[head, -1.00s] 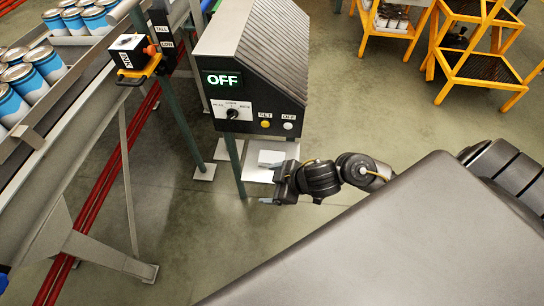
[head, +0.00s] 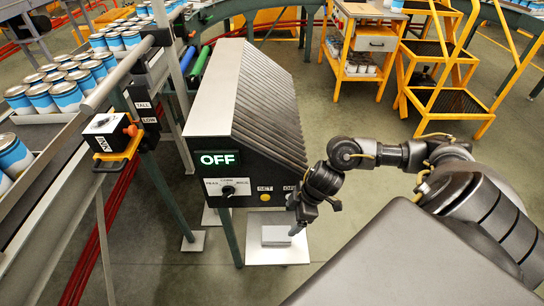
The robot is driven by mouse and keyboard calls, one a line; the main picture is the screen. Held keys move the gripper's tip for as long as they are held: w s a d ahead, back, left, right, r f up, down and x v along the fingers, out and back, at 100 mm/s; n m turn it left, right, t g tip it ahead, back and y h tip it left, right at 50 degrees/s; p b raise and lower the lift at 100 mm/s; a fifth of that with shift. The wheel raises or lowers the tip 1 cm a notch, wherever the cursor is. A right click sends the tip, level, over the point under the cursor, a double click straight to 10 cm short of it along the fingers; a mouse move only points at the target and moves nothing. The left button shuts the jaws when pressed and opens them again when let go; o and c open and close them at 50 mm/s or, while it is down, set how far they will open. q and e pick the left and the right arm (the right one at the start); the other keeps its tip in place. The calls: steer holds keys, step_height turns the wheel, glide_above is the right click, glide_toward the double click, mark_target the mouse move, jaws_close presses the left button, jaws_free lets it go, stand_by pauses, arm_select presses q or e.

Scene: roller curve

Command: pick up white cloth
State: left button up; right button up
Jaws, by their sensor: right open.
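A small pale, flat-topped item (head: 276,235) lies low on a white plate (head: 262,256) below the control box. It may be the white cloth, but I cannot tell for sure. My right gripper (head: 298,224) hangs in front of the lower right corner of the control box. In the picture it is just above and right of the pale item, with a gap I cannot judge. It is open and nothing shows between its fingers. My left gripper is not in view.
The control box (head: 245,110) with an OFF display stands close beside my right gripper. A yellow step stand (head: 450,102) and cart (head: 362,45) stand behind. Floor at right is clear.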

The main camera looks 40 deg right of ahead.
glide_above(278, 233)
steer(key=s+d, duration=0.1)
steer(key=d, duration=0.1)
step_height(278, 233, down, 4)
steer(key=shift+f, duration=0.15)
steer(key=shift+w+f, duration=0.1)
steer(key=shift+f, duration=0.25)
steer(key=shift+a+f, duration=0.2)
steer(key=shift+f, duration=0.15)
steer(key=x, duration=0.3)
steer(key=shift+a+f, duration=0.15)
steer(key=shift+f, duration=0.15)
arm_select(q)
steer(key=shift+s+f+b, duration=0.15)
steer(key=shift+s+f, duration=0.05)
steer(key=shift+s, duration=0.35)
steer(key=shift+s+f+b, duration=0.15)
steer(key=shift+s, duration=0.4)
arm_select(e)
steer(key=shift+a+f, duration=0.1)
steer(key=shift+f, duration=0.2)
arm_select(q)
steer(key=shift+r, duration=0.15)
arm_select(e)
steer(key=shift+f, duration=0.25)
steer(key=shift+c, duration=0.4)
